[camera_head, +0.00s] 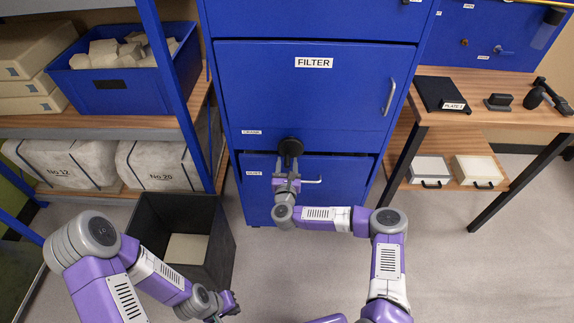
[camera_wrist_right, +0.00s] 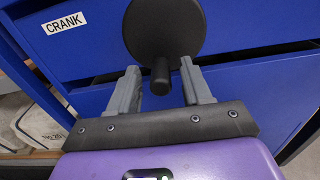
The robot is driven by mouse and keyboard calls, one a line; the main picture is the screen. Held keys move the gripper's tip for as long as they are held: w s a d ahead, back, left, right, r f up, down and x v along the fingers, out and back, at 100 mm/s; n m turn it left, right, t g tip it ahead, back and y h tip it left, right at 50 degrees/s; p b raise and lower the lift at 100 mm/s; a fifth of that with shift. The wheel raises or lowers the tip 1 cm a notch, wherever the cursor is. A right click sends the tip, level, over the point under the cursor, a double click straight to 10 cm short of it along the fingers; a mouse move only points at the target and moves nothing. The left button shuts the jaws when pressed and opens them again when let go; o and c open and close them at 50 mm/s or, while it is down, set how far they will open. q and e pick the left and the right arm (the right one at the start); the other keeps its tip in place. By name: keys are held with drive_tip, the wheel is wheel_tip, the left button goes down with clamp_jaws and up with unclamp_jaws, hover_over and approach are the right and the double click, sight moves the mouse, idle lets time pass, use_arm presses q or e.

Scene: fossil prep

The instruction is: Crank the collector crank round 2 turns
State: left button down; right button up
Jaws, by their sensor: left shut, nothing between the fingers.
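The collector crank (camera_head: 290,147) is a round black disc on the front of the blue cabinet. In the right wrist view the crank disc (camera_wrist_right: 163,27) fills the top middle, with a short dark handle peg (camera_wrist_right: 160,78) sticking out at its lower edge. My right gripper (camera_head: 288,178) is at the crank; in the wrist view its two grey fingers (camera_wrist_right: 161,88) stand apart either side of the peg, with gaps showing on both sides. My left gripper (camera_head: 234,302) is shut and empty, low in front of the dark bin.
The blue cabinet (camera_head: 266,85) has a FILTER panel and a lower drawer (camera_head: 340,177) beneath the crank. A dark open bin (camera_head: 222,255) stands on the floor to the left. Shelves with wrapped blocks (camera_head: 60,160) are at left, a wooden table (camera_head: 490,105) at right.

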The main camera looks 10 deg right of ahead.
drive_tip(key=shift+s, duration=0.1)
drive_tip(key=p+v, duration=0.2)
drive_tip(key=v, duration=0.4)
drive_tip(key=shift+r, duration=0.1)
drive_tip(key=shift+s+a, duration=0.2)
drive_tip(key=shift+s, duration=0.45)
drive_tip(key=shift+a, duration=0.1)
